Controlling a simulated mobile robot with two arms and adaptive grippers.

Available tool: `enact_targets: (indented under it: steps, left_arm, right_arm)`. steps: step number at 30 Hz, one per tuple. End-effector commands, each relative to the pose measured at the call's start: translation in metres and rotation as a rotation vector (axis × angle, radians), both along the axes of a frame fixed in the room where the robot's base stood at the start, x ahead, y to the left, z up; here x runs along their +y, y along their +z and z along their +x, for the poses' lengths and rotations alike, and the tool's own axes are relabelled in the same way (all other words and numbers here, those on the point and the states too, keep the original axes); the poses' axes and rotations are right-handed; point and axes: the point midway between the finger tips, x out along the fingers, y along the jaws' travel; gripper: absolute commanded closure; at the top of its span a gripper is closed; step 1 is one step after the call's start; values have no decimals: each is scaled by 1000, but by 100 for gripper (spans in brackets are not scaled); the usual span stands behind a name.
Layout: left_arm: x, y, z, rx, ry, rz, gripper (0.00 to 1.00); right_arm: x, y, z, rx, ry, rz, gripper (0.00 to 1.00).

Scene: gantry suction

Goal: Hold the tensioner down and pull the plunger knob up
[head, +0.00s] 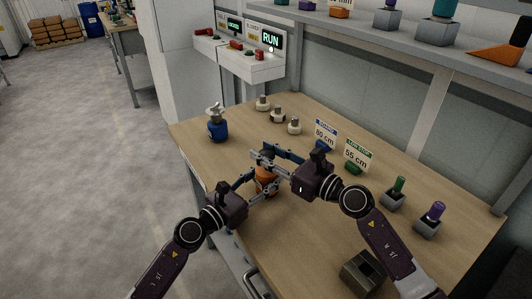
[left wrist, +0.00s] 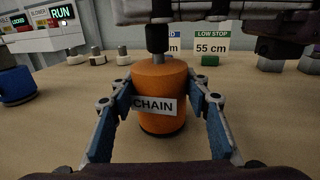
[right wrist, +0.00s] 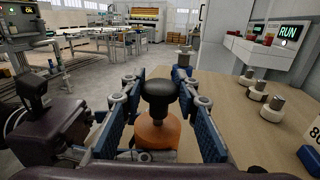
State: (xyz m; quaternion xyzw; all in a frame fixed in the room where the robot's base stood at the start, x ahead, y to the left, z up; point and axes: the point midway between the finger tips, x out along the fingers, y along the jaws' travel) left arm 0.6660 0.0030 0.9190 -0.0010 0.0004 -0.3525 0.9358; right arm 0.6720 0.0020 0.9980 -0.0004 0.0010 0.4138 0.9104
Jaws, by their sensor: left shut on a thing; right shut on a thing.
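The tensioner is an orange cylinder (left wrist: 160,80) with a CHAIN label, upright on the bench; it also shows between the grippers in the head view (head: 266,183). A black plunger knob (right wrist: 160,90) sits on a stem (left wrist: 157,38) at its top. My left gripper (left wrist: 161,98) is shut on the orange body, one finger on each side. My right gripper (right wrist: 160,84), which also shows in the head view (head: 270,162), is above the body and shut on the knob, fingers on both sides. The fingers partly hide the tensioner in the head view.
A blue canister (head: 217,128) stands at the bench's left end. Several white-based pieces (head: 278,115) are at the back, near signs reading 80 cm and 55 cm (head: 358,156). Grey blocks with green (head: 397,187) and purple (head: 436,212) tops and a dark box (head: 362,272) are right. The panel reads RUN (head: 270,40).

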Motion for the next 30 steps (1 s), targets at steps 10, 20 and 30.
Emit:
enact_targets:
  steps: [10, 20, 30]
  left_arm:
    - [1, -2, 1, 0, 3, 5, 100]
    - [2, -3, 0, 4, 3, 5, 100]
    - [1, -3, 0, 3, 1, 4, 100]
  right_arm:
    - [0, 35, 0, -7, 0, 5, 100]
    - [0, 37, 0, -10, -1, 7, 64]
    - [0, 33, 0, -3, 0, 2, 52]
